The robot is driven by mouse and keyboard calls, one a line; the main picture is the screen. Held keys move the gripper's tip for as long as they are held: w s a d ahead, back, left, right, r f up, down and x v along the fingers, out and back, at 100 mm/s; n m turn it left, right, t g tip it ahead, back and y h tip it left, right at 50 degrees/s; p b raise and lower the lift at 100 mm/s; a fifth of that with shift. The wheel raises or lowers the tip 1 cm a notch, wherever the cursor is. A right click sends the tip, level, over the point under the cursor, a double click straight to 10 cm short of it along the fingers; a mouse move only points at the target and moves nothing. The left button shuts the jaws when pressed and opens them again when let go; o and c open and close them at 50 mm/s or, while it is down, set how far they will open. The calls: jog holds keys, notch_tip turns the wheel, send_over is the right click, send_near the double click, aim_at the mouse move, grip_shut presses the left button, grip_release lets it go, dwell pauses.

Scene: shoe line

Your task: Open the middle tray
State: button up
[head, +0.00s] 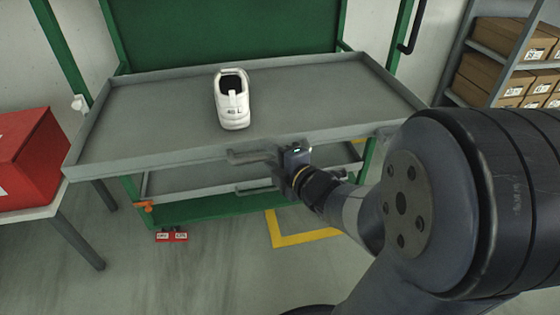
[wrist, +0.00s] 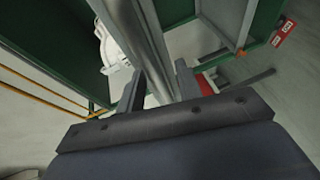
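In the head view a grey upper tray (head: 150,115) sits in a green rack, with a bar handle (head: 250,156) on its front edge. A lower grey tray (head: 205,180) with its own handle (head: 255,189) shows beneath it. Which one is the middle tray I cannot tell. My gripper (head: 284,160) is at the right end of the upper handle. In the wrist view its two fingers stand apart on either side of a grey bar (wrist: 158,75). Whether they press on it I cannot tell.
A white shoe (head: 232,105) lies in the upper tray and also shows in the wrist view (wrist: 112,50). A red box (head: 30,155) stands on a side table at the left. Brown boxes (head: 500,75) fill shelves at the right.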

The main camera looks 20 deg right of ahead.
jog(key=p+v, duration=0.3)
jog(key=v, duration=0.7)
jog(key=shift+s, duration=0.3)
jog(key=shift+w+d, duration=0.1)
jog(key=shift+b+x, duration=1.55)
jog(key=shift+x, duration=3.8)
jog(key=shift+f, duration=0.1)
